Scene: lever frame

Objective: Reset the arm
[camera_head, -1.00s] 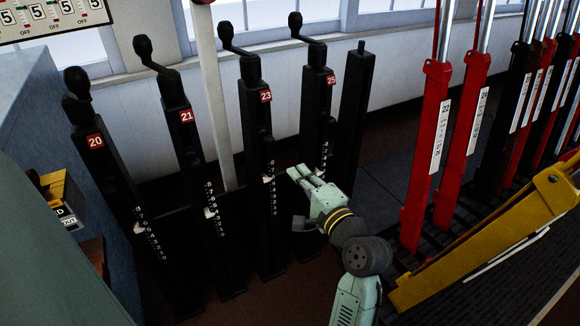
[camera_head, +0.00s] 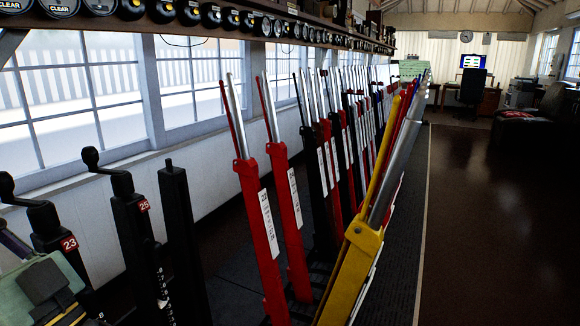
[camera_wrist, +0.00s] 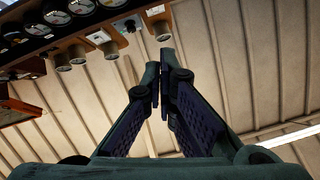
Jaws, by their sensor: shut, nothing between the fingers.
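My gripper (camera_wrist: 163,95) shows in the wrist view with its two dark fingers brought together at the tips and nothing between them. It points up toward the ceiling and a shelf of instruments. In the head view, the pale green end of my arm (camera_head: 45,292) with its yellow band is at the lower left edge, in front of the black post numbered 23 (camera_head: 68,262). The fingertips are hard to make out there. The black post numbered 25 (camera_head: 140,235) stands to its right, apart from it in the picture.
Red levers (camera_head: 257,225), a yellow lever (camera_head: 350,270) and many more fill the frame along the windows. A shelf of round instruments (camera_head: 210,15) runs overhead, seen also in the wrist view (camera_wrist: 75,30). The brown floor (camera_head: 490,220) at the right is clear up to a far desk.

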